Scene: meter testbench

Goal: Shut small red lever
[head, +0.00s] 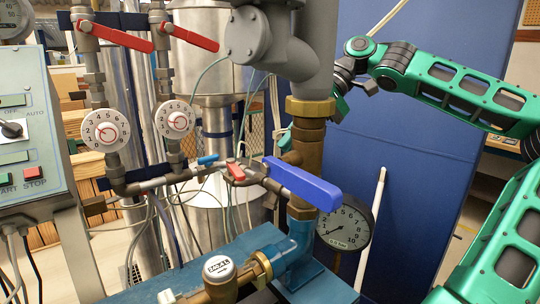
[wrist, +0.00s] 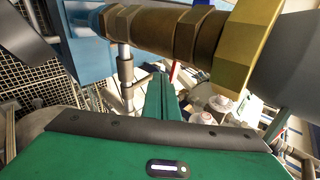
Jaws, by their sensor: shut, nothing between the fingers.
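The small red lever (head: 236,171) sits on the thin horizontal pipe in the middle of the head view, between a small blue lever (head: 208,159) and a large blue lever (head: 302,184). My gripper (wrist: 161,78) shows in the wrist view with its green fingers together and nothing between them. In the head view the thick vertical pipe hides most of it; a bit of green shows left of the pipe, right of and above the small red lever, apart from it. I cannot make out the small red lever for sure in the wrist view.
The thick vertical pipe (head: 307,140) stands between the head camera and my gripper. A brass fitting (wrist: 185,35) crosses close above my fingers in the wrist view. Two larger red levers (head: 115,36) (head: 195,38) are at upper left. A pressure gauge (head: 345,225) is at lower right.

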